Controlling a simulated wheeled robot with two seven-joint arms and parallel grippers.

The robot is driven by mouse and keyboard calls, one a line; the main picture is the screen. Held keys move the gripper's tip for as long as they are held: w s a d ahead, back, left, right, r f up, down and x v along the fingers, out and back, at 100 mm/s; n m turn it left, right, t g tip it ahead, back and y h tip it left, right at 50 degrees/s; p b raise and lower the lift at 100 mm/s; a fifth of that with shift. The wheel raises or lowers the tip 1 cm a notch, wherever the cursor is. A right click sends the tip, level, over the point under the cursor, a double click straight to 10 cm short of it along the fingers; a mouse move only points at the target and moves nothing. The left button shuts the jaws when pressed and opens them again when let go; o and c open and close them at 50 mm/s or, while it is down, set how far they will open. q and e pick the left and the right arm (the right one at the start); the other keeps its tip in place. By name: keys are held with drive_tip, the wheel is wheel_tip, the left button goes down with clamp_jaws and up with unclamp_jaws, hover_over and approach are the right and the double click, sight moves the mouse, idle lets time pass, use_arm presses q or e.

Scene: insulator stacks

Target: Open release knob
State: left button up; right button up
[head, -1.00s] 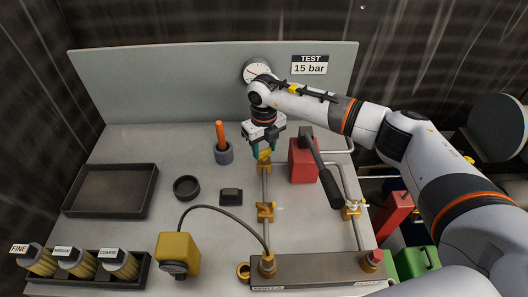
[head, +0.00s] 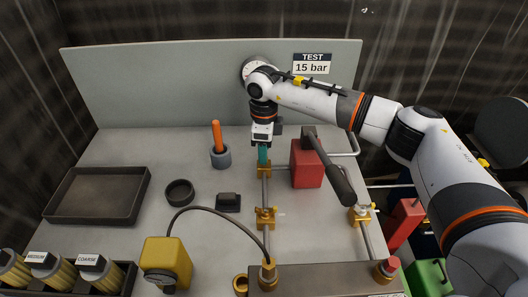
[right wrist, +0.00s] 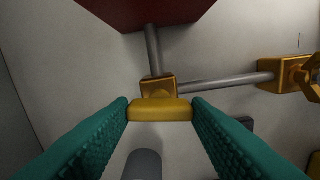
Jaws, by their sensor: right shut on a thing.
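The release knob (right wrist: 160,110) is a short yellow bar on a brass valve block (right wrist: 158,88), seen in the right wrist view. The brass block also shows in the head view (head: 264,171), at the upper end of a thin steel pipe. My right gripper (right wrist: 161,112) has its two teal ridged fingers at either end of the yellow bar, shut on it. In the head view the right gripper (head: 263,158) points down over the block and hides most of the knob. My left gripper is not in view.
A red block (head: 306,165) with a black-handled lever (head: 330,170) stands just right of the gripper. A grey cup with an orange-handled tool (head: 219,146) stands left. A second brass valve (head: 265,217) is nearer on the pipe. A dark empty tray (head: 96,218) lies far left.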

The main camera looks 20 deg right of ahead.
drive_tip(key=shift+n+b, duration=0.3)
drive_tip(key=shift+n, duration=0.3)
drive_tip(key=o, duration=1)
drive_tip(key=shift+r, duration=0.15)
wheel_tip(320, 180, up, 12)
drive_tip(key=shift+f+b, duration=0.1)
drive_tip(key=shift+b, duration=0.55)
